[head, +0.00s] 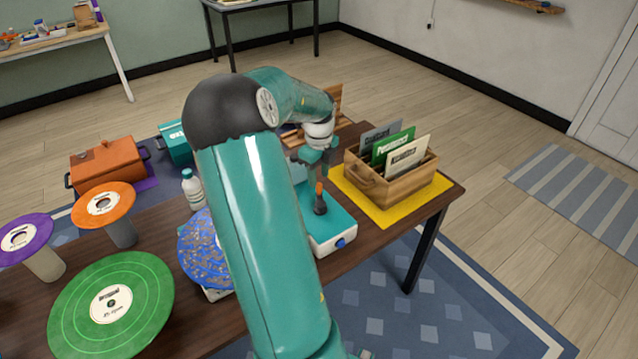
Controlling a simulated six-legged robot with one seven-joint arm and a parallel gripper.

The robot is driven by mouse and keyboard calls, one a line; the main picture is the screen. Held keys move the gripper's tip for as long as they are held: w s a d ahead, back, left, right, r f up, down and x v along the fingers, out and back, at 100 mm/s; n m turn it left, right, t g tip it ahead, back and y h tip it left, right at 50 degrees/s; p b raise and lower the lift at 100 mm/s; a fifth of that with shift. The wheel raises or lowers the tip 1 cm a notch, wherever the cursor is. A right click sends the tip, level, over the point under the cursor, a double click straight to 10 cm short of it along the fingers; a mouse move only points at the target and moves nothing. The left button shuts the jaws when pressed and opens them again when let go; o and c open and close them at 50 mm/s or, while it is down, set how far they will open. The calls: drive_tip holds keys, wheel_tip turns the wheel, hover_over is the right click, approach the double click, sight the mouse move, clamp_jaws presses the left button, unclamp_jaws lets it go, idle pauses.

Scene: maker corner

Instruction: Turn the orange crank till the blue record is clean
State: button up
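The blue record (199,255) stands left of my arm, covered with grey-brown specks. My arm hides its right part. The orange crank (319,189) shows as a small upright orange piece above a dark round base, over a teal and white machine (338,222) with a blue knob. My gripper (317,168) points down right at the top of the orange piece. I cannot tell whether its fingers are closed around it or only beside it.
A wooden crate of record sleeves (397,183) stands on a yellow mat (388,214) close right of my gripper. A white bottle (193,190), green record (75,318), orange record (91,212), purple record (42,229) and orange box (107,166) stand to the left.

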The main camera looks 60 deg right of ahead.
sight(319, 184)
wheel_tip(319, 184, up, 9)
idle(1.3)
